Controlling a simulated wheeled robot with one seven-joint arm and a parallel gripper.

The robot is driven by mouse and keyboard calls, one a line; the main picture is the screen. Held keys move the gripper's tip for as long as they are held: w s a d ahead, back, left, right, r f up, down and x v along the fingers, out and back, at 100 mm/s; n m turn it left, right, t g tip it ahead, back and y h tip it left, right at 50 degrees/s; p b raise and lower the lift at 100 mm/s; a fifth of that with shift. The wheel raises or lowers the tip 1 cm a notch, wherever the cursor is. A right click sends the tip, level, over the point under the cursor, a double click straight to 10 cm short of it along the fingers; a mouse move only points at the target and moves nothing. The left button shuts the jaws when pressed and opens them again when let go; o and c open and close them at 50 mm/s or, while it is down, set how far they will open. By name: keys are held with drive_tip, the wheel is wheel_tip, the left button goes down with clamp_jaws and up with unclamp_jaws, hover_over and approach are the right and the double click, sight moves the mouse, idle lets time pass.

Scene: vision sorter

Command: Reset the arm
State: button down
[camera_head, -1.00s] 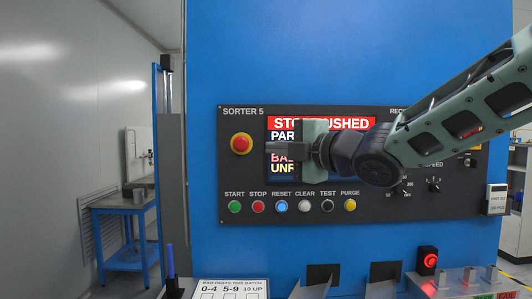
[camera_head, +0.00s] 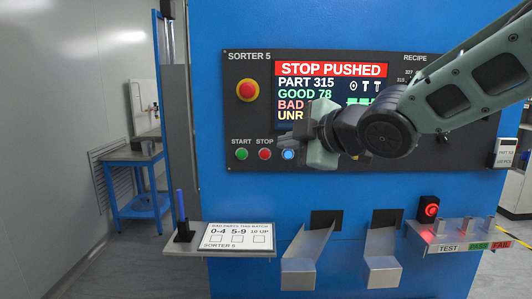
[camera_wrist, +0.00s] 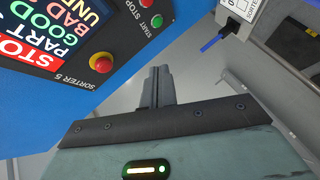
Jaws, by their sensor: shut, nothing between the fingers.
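My gripper (camera_head: 290,142) is in front of the sorter's control panel (camera_head: 236,110), with its fingers pointing left. It partly covers the button row and the lower part of the screen. In the wrist view my gripper (camera_wrist: 157,72) has its two grey fingers together, with nothing between them. My pale green arm (camera_head: 468,92) comes in from the upper right. The screen (camera_head: 331,69) reads STOP PUSHED. The red stop knob (camera_head: 247,90) is up and left of my gripper. A lit blue button (camera_head: 288,155) shows just below the fingers.
Green START (camera_head: 241,154) and red STOP (camera_head: 265,154) buttons sit left of the blue one. A shelf with a tally card (camera_head: 238,237) and a blue pen (camera_head: 181,206) juts out below. Two metal chutes (camera_head: 299,270) and a red-lit button box (camera_head: 429,209) are at lower right. A blue side table (camera_head: 138,182) stands left.

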drive_tip(key=s+d+f+m+g+h, duration=0.3)
drive_tip(key=s+f+m+g+h, duration=0.3)
drive_tip(key=s+f, duration=0.8)
drive_tip(key=s+d+f+m+g+h, duration=0.1)
drive_tip(key=s+d+f+m+g, duration=0.1)
drive_tip(key=s, duration=0.6)
drive_tip(key=s+d+f+m+g, duration=0.3)
drive_tip(key=s+f+m, duration=0.2)
drive_tip(key=s, duration=0.3)
drive_tip(key=shift+f+g+h, duration=0.3)
drive_tip(key=shift+f+h, duration=0.1)
drive_tip(key=shift+f, duration=0.2)
